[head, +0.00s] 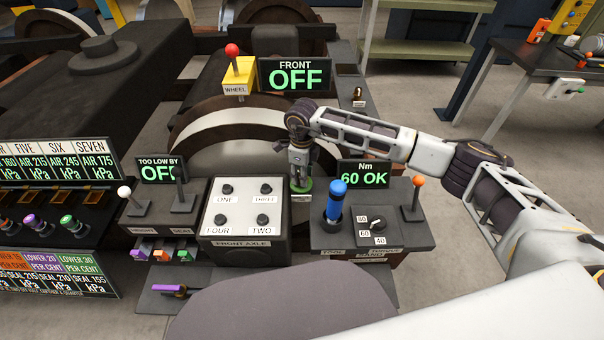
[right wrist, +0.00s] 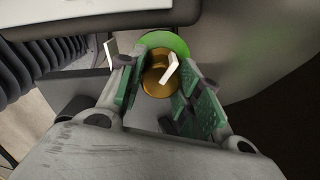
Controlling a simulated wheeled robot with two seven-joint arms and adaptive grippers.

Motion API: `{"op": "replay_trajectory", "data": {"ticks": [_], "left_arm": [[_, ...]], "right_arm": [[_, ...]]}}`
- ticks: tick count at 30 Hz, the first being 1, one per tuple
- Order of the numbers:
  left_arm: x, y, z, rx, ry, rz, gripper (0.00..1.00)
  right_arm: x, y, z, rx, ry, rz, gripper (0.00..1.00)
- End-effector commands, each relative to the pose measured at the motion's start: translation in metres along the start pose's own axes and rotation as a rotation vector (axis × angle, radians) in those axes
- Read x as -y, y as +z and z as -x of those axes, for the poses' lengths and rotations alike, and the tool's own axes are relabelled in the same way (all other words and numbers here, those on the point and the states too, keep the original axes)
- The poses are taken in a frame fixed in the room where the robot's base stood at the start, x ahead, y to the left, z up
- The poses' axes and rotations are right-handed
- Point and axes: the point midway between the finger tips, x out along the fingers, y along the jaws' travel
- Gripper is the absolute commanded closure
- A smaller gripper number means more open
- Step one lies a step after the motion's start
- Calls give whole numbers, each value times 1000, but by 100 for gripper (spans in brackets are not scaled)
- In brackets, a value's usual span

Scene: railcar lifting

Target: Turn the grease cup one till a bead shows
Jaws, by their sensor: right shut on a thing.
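A brass cup with a white pointer (right wrist: 158,82), which I take to be the grease cup, sits on a bright green disc (right wrist: 178,43). In the right wrist view my right gripper (right wrist: 160,88) has one green-padded finger on each side of the cup and is shut on it. In the head view my right gripper (head: 299,178) points down beside the front axle box, over the green disc (head: 302,186); the cup is hidden there. The small label by it is too small to read. I see no bead at the cup. My left gripper is not in view.
The front axle box (head: 208,233) with knobs marked one to four stands left of my right gripper. A blue-handled tool (head: 336,199) stands upright to the right, near a dial (head: 378,225) and an orange-tipped lever (head: 418,182). The wheel (head: 200,128) rises behind.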

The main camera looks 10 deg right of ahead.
Motion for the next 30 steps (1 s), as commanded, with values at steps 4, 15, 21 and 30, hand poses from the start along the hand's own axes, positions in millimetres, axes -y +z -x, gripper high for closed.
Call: {"op": "replay_trajectory", "data": {"ticks": [4,15,21,30], "left_arm": [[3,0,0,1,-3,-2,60],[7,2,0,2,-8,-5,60],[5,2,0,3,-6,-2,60],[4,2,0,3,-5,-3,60]], "right_arm": [[1,0,1,2,-2,0,90],[0,0,0,1,-1,1,44],[0,0,1,1,-1,1,44],[0,1,20,3,-1,1,44]]}}
